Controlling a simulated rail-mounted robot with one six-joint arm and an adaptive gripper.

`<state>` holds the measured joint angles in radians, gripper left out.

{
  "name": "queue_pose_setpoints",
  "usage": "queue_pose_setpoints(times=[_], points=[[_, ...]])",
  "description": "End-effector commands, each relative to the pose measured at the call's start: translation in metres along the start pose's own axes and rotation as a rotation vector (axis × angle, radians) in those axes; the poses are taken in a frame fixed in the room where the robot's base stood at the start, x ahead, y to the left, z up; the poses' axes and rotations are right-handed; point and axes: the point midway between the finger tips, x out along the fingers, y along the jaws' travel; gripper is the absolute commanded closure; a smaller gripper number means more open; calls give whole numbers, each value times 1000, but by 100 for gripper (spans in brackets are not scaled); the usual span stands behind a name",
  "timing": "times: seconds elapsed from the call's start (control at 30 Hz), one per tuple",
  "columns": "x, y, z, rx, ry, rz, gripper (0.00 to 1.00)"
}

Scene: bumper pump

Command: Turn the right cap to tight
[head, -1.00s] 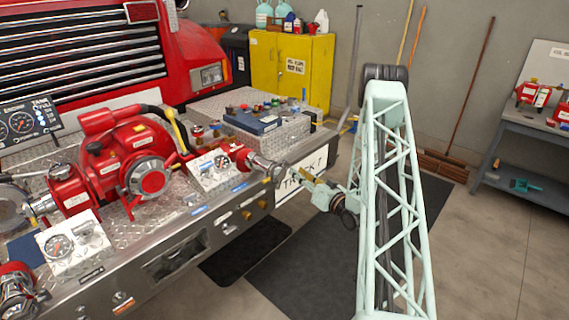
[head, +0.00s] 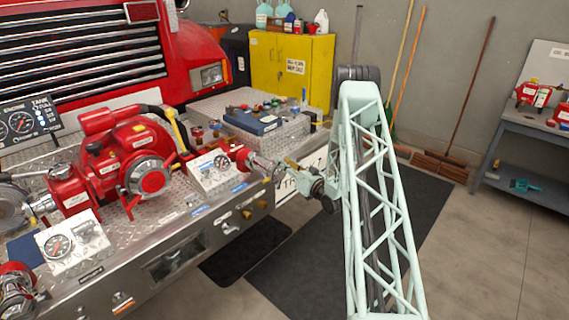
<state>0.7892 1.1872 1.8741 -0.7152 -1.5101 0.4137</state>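The red pump (head: 110,160) sits on the diamond-plate bumper deck. Its right outlet (head: 241,156) is red and ends in a silver fitting with the right cap (head: 277,172), a small grey metal end piece at the bumper's right corner. My gripper (head: 288,166) reaches in from the right, its tip right at the cap. I cannot tell whether it touches the cap or is around it, nor whether the fingers are open; they are small and overlap the cap.
A gauge panel (head: 211,170) stands left of the right outlet. A blue box (head: 254,122) and small coloured parts lie on the raised deck behind. The bumper front (head: 190,240) is below. A dark mat (head: 310,270) covers the floor; a workbench (head: 530,140) stands far right.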

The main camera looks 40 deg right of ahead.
Motion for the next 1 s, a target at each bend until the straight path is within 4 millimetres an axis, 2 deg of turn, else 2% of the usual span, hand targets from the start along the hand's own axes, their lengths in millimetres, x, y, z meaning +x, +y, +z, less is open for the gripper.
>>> queue_pose_setpoints(times=[0.33, 0.6, 0.83, 1.0], points=[[2, 0, 0, 0, 0, 0, 75], [2, 0, 0, -1, 0, 0, 100], [3, -2, 1, 2, -2, -3, 100], [12, -17, 7, 25, -14, -19, 100]])
